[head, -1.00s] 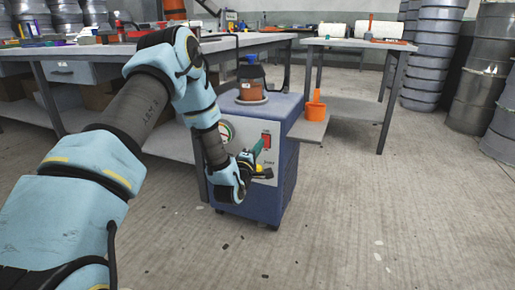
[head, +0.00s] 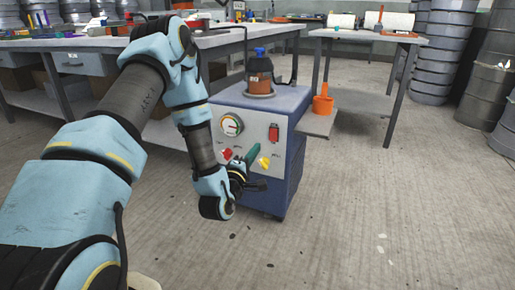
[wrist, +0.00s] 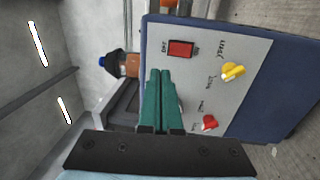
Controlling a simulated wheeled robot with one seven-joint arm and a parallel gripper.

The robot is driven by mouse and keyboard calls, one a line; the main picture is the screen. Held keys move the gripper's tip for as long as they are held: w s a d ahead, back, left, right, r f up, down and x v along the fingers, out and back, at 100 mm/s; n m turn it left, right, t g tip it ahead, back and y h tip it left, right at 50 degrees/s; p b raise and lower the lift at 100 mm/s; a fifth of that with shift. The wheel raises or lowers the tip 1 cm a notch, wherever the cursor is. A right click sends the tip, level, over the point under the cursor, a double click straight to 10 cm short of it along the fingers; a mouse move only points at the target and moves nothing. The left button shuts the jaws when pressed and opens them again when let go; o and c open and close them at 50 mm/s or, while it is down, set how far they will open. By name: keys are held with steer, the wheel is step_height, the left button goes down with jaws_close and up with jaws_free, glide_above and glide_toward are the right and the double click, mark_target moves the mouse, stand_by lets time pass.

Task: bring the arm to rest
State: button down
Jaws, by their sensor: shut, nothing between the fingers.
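My gripper (head: 252,156) is at the end of my light-blue arm, in front of the blue cabinet with the control panel. In the wrist view its two green fingers (wrist: 160,92) lie together with nothing between them. Behind them is the pale control panel (wrist: 217,80), turned sideways in that view. The panel carries a red switch (wrist: 181,48), a yellow knob (wrist: 232,71) and a red knob (wrist: 209,122). I cannot tell the exact gap between the fingers and the panel.
The blue cabinet (head: 283,165) bears a dark container with a blue cap (head: 259,68). Workbenches stand behind, with metal drums (head: 490,75) at the right. The floor (head: 390,220) at front right is clear.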

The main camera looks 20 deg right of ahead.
stand_by(0.4)
steer(key=w+a+r+m+g+y, duration=0.1)
steer(key=w+a+m+g+y, duration=0.25)
steer(key=a, duration=0.55)
steer(key=w+a+m+g+y, duration=0.1)
steer(key=w+a+m+y, duration=0.1)
steer(key=a+m+y, duration=0.35)
steer(key=s+a+r+g+y, duration=0.3)
steer(key=s+a, duration=0.5)
steer(key=a, duration=0.2)
steer(key=s+a+r+g+y, duration=0.2)
steer(key=s+a+r+g, duration=0.15)
steer(key=s+a, duration=0.55)
step_height(320, 180, up, 34)
steer(key=a+p, duration=0.1)
steer(key=p, duration=3.3)
steer(key=shift+f+m+g+p, duration=0.15)
steer(key=shift+m+g+p, duration=0.15)
steer(key=shift+m+p, duration=0.1)
